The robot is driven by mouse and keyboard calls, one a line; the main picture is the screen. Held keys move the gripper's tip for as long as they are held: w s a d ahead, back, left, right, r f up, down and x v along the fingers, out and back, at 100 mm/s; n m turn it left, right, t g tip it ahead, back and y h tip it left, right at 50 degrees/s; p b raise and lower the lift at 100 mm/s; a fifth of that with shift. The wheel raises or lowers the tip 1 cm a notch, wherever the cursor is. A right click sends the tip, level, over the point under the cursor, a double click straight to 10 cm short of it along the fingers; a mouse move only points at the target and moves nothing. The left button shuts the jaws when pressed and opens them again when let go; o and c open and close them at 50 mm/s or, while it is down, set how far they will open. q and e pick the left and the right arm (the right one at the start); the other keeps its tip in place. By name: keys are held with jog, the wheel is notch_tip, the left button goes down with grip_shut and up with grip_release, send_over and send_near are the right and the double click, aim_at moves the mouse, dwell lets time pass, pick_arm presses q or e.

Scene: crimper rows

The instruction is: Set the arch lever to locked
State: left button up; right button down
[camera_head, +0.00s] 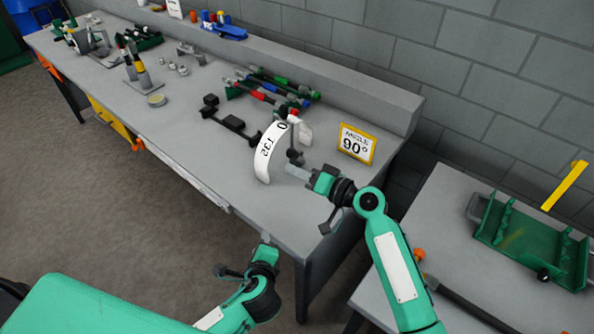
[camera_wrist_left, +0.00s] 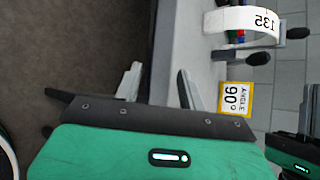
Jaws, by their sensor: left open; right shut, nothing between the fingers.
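The arch device stands on the bench near its right end, with a white curved scale (camera_head: 270,152) marked 0 at its top. It also shows in the left wrist view, where the scale (camera_wrist_left: 243,20) reads 135. A dark knob (camera_head: 293,155) shows beside the arch, and dark knobs also show below it in the left wrist view (camera_wrist_left: 230,58). I cannot tell the lever's exact angle. My right gripper (camera_head: 293,171) is shut and empty, close beside the arch and knob. My left gripper (camera_wrist_left: 157,82) is open and empty off the bench's front edge, and also shows in the head view (camera_head: 264,238).
A yellow-framed sign (camera_head: 356,145) reading "ANGLE 90°" stands right of the arch. A dark fixture (camera_head: 232,123) and several coloured-handled tools (camera_head: 262,92) lie behind and left. A green rack (camera_head: 530,240) sits on the right table. The front bench strip is clear.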

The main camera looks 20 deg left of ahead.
pick_arm(q)
jog(key=s+a+f+n+g+h, duration=0.1)
jog(key=s+a+f+n+g, duration=0.3)
jog(key=f, duration=1.1)
jog(key=s+d+f+n+g+h, duration=0.15)
jog(key=s+f, duration=0.45)
jog(key=f, duration=0.9)
jog(key=s+a+f+n+g+h+b, duration=0.2)
jog(key=s+f+n, duration=0.9)
jog(key=s+f, duration=0.9)
jog(key=s+g+b, duration=0.1)
jog(key=s+g, duration=0.1)
jog(key=s, duration=0.1)
jog(key=shift+s+a+b, duration=0.15)
jog(key=shift+s+b, duration=0.25)
pick_arm(e)
jog(key=s+f+n, duration=0.1)
jog(key=s+a+f, duration=0.1)
jog(key=shift+f+n, duration=0.3)
jog(key=shift+n, duration=0.1)
pick_arm(q)
jog(key=shift+n+g, duration=0.25)
